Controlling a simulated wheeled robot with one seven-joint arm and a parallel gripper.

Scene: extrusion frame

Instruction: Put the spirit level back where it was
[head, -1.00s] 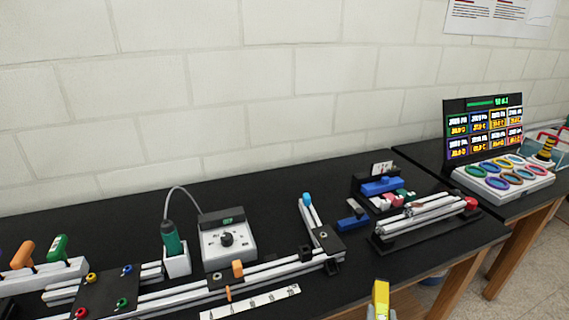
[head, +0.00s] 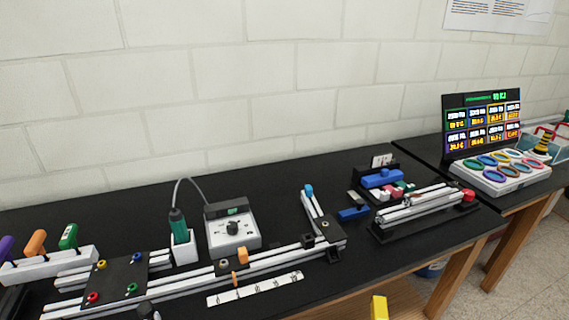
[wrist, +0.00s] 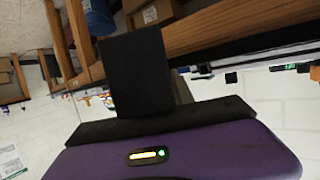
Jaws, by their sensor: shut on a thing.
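A yellow end of a bar (head: 379,308), which I take to be the spirit level, shows at the bottom edge of the head view, in front of the bench. The rest of it is cut off. In the wrist view my gripper (wrist: 137,70) shows as a black plate-like finger above a dark bar and a purple body with a small lit window. It is shut on the level, but the finger hides the held part. The level is clear of the bench top.
The black bench (head: 280,190) carries a rail frame (head: 185,287), a white control box (head: 233,232), a white marked strip (head: 255,289) and a rail stand (head: 425,208). A coloured-ring panel (head: 495,172) stands at right. Bare bench top lies behind the control box.

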